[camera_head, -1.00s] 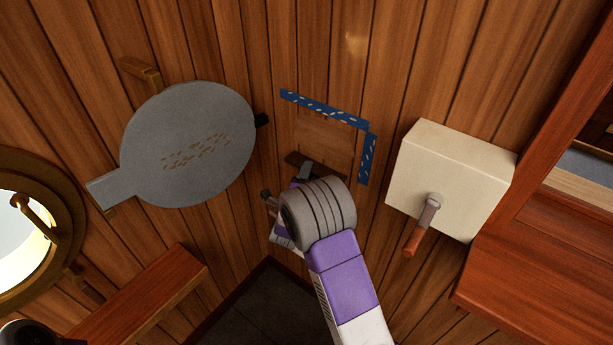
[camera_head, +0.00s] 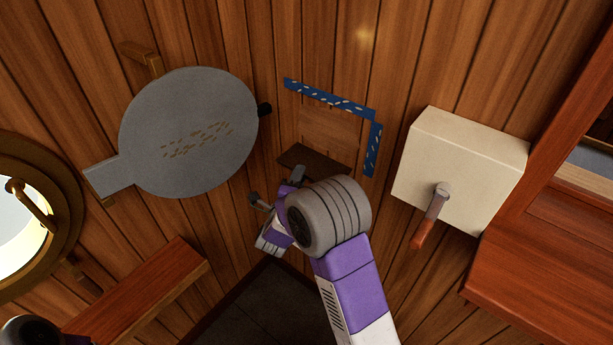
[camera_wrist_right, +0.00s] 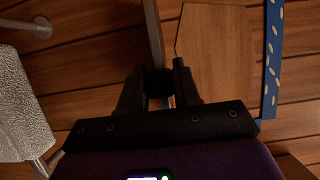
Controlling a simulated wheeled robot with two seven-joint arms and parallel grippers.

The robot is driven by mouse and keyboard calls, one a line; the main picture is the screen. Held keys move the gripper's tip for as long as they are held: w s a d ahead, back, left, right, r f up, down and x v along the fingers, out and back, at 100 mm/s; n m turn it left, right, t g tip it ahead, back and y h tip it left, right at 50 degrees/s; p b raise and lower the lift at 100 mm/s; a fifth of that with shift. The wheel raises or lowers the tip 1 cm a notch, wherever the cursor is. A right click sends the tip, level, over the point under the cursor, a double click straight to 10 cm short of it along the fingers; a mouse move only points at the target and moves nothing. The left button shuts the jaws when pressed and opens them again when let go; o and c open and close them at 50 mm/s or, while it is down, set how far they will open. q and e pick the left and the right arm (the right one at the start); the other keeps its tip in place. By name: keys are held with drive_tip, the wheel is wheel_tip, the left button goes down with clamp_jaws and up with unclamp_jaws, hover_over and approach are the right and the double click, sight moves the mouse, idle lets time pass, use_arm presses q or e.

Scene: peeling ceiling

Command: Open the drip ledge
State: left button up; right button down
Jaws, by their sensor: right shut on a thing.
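The drip ledge (camera_head: 318,158) is a dark brown wooden flap at the foot of a lighter panel on the plank wall. It tilts out from the wall, and part of it is hidden behind my right wrist. My right gripper (camera_head: 277,189) is at the ledge's left end. In the right wrist view the gripper (camera_wrist_right: 158,86) is shut on the ledge, whose thin edge (camera_wrist_right: 153,35) runs up from between the fingers. The exact contact is dark. My left gripper is not in view.
Blue speckled strips (camera_head: 330,99) border the panel above and right. A grey round board (camera_head: 190,110) hangs at left. A cream box (camera_head: 465,165) with a handle (camera_head: 430,217) is close on the right. A wooden shelf (camera_head: 140,295) is lower left.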

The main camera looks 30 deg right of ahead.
drive_tip(key=shift+a, duration=0.15)
drive_tip(key=c, duration=0.9)
unclamp_jaws()
drive_tip(key=v, duration=0.7)
drive_tip(key=shift+s+a+p, duration=0.2)
drive_tip(key=shift+s+p, duration=0.1)
drive_tip(key=shift+p, duration=0.05)
